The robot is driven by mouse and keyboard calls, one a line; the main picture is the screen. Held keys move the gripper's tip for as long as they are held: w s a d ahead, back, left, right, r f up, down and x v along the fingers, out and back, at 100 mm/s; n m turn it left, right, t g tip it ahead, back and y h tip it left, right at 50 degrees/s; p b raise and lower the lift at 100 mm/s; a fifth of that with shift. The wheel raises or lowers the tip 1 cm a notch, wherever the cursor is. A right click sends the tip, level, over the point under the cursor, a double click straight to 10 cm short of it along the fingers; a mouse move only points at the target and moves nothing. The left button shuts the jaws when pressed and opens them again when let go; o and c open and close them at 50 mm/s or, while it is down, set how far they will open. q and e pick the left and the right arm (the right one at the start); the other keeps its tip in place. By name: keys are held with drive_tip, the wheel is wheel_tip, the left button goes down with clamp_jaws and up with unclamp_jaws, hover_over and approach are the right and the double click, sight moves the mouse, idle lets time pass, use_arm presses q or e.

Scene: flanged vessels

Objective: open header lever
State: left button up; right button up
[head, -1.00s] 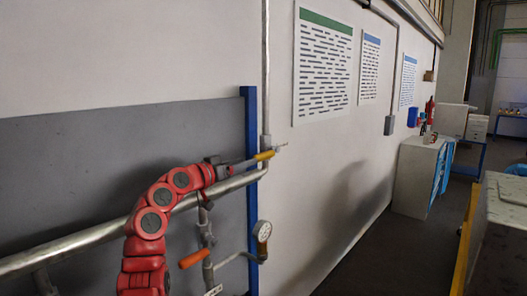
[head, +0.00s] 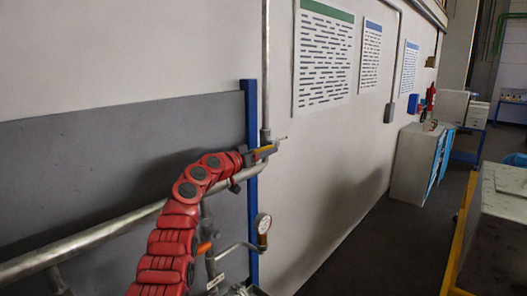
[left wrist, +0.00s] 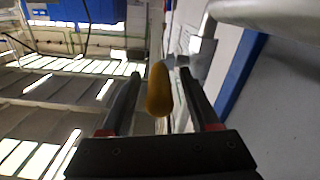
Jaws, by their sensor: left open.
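A lever with a yellow grip (head: 263,150) sits at the right end of the header pipe, by the blue post. In the left wrist view the yellow grip (left wrist: 158,90) lies between my two fingers, with visible gaps on both sides. My left gripper (head: 268,153) is open around it; the fingers (left wrist: 159,78) do not appear to touch it. The lever's far end and pivot are partly hidden. A second, orange handle (head: 204,248) on the branch pipe below is mostly hidden behind my left arm. My right gripper is out of view.
The grey header pipe (head: 95,236) runs close under my left arm. The floor to the right, before the cabinet (head: 414,165), is clear.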

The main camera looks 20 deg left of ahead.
use_arm(q)
clamp_jaws()
idle(1.4)
